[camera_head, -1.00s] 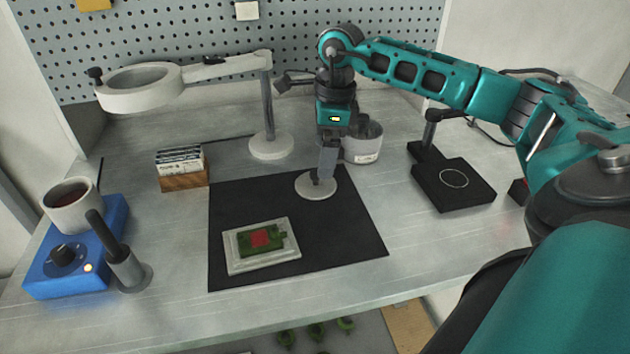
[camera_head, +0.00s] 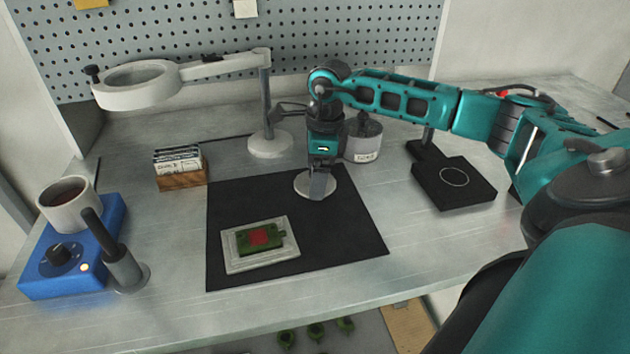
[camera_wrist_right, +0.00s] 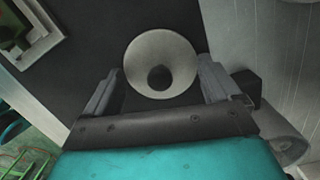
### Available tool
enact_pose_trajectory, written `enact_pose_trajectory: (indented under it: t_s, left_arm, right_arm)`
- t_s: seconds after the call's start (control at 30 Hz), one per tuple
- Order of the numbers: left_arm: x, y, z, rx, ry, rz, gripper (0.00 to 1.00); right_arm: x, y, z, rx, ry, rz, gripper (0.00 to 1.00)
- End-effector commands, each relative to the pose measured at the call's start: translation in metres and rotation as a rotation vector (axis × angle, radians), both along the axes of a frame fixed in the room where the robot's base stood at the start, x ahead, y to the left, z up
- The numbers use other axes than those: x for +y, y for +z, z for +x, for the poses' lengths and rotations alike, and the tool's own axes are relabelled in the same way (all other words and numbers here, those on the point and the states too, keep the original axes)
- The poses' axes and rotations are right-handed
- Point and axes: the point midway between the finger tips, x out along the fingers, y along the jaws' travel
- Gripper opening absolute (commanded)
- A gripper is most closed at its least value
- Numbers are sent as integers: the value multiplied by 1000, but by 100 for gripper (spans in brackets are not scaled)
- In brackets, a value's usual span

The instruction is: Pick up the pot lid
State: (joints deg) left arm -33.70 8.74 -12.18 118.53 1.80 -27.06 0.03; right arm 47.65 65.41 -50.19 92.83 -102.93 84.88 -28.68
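The pot lid is a pale round disc (camera_head: 301,186) on the black mat (camera_head: 235,200), near the mat's back edge. In the right wrist view the lid (camera_wrist_right: 145,52) shows with a dark round knob at its middle. My right gripper (camera_head: 318,192) is over the lid, pointing down. In the right wrist view its two fingers (camera_wrist_right: 160,88) are apart, one on each side of the lid's near part, with nothing between them but the view of the lid. Whether the fingertips touch the lid or mat is unclear. My left gripper is in neither view.
A grey pot (camera_head: 362,140) stands just behind the gripper. A magnifier lamp (camera_head: 268,110) stands at the back. A framed green piece with a red patch (camera_head: 262,240) lies at the mat's front. A black stand (camera_head: 455,185) is at right; a blue heater (camera_head: 75,250) is at left.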

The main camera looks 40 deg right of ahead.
Motion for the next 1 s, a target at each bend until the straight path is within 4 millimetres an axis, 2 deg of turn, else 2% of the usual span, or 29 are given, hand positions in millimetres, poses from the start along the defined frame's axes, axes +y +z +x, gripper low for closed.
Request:
enact_pose_trajectory:
  t_s: [0.03,0.27,0.53,0.67,0.87,1.0]
  left_arm:
    - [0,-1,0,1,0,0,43]
    - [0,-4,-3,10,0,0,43]
    - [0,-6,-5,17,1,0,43]
    - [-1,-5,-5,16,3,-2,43]
    - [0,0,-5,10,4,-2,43]
    - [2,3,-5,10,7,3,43]
  right_arm:
    - [0,0,0,-1,0,-1,81]
    - [0,0,0,-1,0,-1,59]
    - [0,2,0,-1,0,0,59]
    - [0,9,1,-3,0,0,59]
    - [0,40,1,-6,0,1,58]
    - [0,76,1,-8,0,0,58]
